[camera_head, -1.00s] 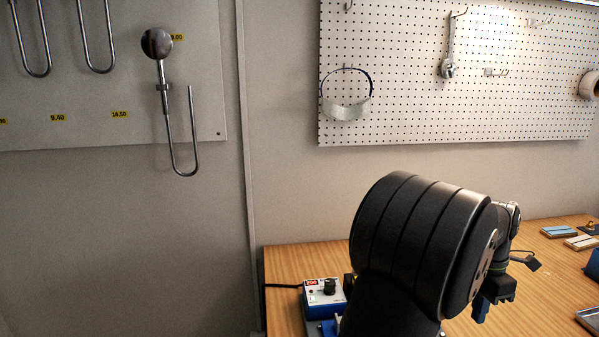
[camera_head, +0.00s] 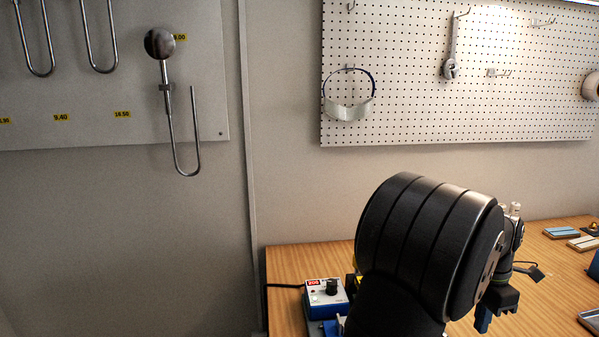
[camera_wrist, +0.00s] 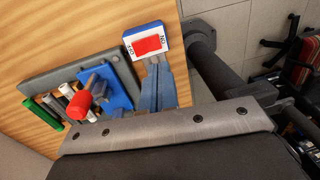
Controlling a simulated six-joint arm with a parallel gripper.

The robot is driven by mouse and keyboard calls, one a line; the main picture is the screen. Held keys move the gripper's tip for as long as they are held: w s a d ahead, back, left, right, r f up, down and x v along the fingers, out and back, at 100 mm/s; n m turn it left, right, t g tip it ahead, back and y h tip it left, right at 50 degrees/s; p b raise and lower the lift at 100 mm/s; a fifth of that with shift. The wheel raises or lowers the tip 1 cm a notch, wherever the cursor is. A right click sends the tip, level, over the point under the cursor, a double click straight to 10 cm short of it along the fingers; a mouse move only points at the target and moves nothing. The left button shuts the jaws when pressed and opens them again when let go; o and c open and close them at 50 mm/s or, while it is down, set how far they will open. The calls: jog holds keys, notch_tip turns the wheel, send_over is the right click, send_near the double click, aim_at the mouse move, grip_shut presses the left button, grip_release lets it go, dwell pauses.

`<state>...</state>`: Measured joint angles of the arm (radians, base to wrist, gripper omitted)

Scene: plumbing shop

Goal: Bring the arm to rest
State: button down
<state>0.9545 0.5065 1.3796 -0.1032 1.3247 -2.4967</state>
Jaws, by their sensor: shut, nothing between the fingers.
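My arm's own joint hides part of the bench in the head view.
The wooden bench (camera_head: 290,262) carries a blue-and-white control box (camera_head: 326,293) at its left end. Small boards (camera_head: 562,232) lie at the right. The wrist view shows a red-knobbed blue tool (camera_wrist: 115,90) by a grey rack (camera_wrist: 50,82). A pegboard (camera_head: 420,100) hangs behind.

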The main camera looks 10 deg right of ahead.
notch_tip(320, 180, up, 5)
jog(key=f, duration=0.8)
jog(key=shift+w+f, duration=0.2)
jog(key=shift+f, duration=0.05)
jog(key=shift+s+f, duration=0.1)
notch_tip(320, 180, up, 10)
jog(key=w, duration=0.1)
jog(key=w+a+m+t, duration=0.3)
jog(key=w+m, duration=0.6)
jog(key=w, duration=0.1)
jog(key=w+a+m+t, duration=0.3)
jog(key=w+a+m, duration=0.1)
jog(key=w+m, duration=0.5)
jog(key=shift+w+a+f, duration=0.2)
jog(key=shift+w+a, duration=0.05)
jog(key=shift+w, duration=0.6)
